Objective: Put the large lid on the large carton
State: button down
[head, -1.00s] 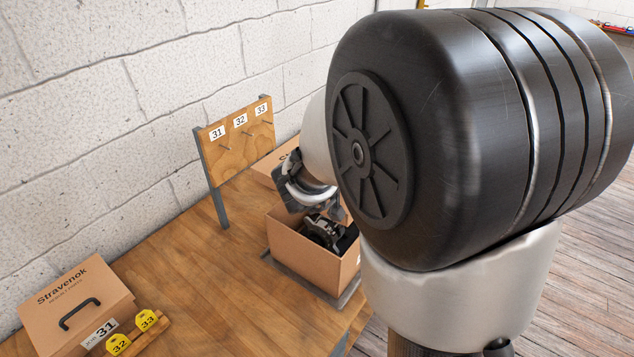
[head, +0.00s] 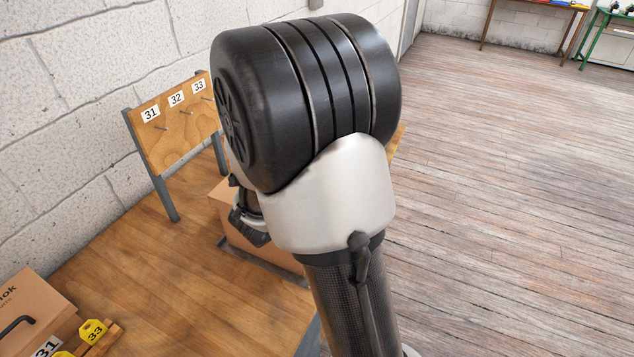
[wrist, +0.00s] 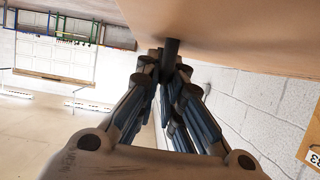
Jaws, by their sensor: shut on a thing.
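In the wrist view my gripper (wrist: 170,78) is shut on the black handle (wrist: 171,48) of a brown cardboard lid (wrist: 245,30). The lid's broad face fills the top right of that view. In the head view my gripper (head: 248,226) shows only in part, at the left of my arm, over a brown carton (head: 262,262) on the bench. My arm hides most of this carton and its opening. A brown cardboard surface (head: 219,192) shows just behind my gripper; I cannot tell whether it is the held lid.
A closed carton with a black handle (head: 20,300) stands at the lower left, beside yellow number tags (head: 93,331). A wooden board (head: 175,125) numbered 31 to 33 stands at the bench's back, near the wall. The bench (head: 140,265) between them is clear.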

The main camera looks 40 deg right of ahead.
jog(key=shift+r, duration=0.1)
jog(key=c, duration=1.7)
grip_release()
